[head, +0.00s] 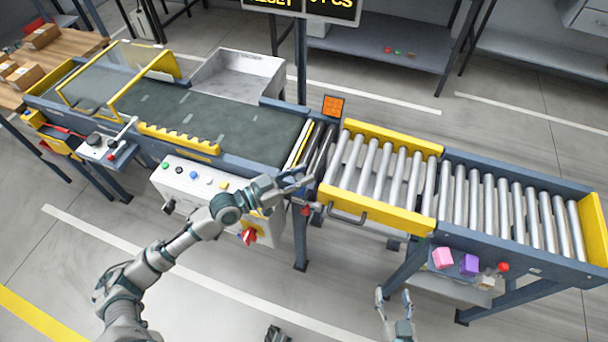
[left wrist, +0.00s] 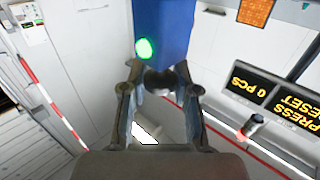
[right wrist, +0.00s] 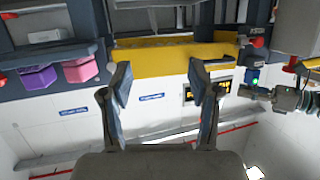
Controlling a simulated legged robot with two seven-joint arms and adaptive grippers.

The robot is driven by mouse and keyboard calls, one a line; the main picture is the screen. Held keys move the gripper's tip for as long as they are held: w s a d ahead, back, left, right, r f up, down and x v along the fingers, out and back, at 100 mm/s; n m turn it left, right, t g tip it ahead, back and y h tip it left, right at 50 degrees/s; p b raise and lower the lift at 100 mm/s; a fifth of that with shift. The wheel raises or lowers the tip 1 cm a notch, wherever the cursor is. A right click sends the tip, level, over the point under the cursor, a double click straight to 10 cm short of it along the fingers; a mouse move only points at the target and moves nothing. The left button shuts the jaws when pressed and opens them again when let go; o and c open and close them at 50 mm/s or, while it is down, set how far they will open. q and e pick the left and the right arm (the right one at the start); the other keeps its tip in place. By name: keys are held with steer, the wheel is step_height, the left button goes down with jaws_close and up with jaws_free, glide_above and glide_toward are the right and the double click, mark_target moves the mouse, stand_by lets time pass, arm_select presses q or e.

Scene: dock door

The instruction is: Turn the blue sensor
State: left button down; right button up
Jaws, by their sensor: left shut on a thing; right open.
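The blue sensor (left wrist: 172,25) fills the top middle of the left wrist view, with a lit green lamp on its face and a dark round part at its lower end. My left gripper (left wrist: 159,75) is shut on it, with one finger on each side of its lower end. In the head view my left gripper (head: 302,179) is at the gap between the belt and the roller conveyor, and I cannot make out the sensor there. My right gripper (head: 394,296) is open and empty below the roller conveyor; it also shows in the right wrist view (right wrist: 160,75).
The roller conveyor (head: 388,165) has yellow guards and a grey handle (head: 347,216) close by my left gripper. A control box (head: 190,178) with a red switch (head: 249,237) stands below the belt. Pink (head: 443,258) and purple (head: 469,264) blocks sit near my right gripper.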

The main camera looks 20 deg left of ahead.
arm_select(q)
steer(key=b, duration=0.3)
steer(key=shift+w+a+r+m, duration=0.1)
steer(key=shift+a+m, duration=0.05)
steer(key=shift+m, duration=0.15)
steer(key=shift+g+h, duration=0.3)
steer(key=shift+g, duration=0.1)
arm_select(e)
step_height(320, 180, up, 9)
steer(key=a+t+y, duration=0.1)
steer(key=t, duration=0.6)
steer(key=shift+w+r+t+y, duration=0.15)
steer(key=shift+w+t+y, duration=0.1)
steer(key=shift+t+y, duration=0.05)
steer(key=shift+a, duration=0.1)
arm_select(q)
steer(key=c, duration=1.2)
jaws_free()
steer(key=shift+o, duration=1.4)
steer(key=shift+s+a, duration=0.2)
steer(key=shift+a, duration=0.05)
arm_select(e)
steer(key=shift+a, duration=0.25)
arm_select(q)
steer(key=shift+f, duration=0.2)
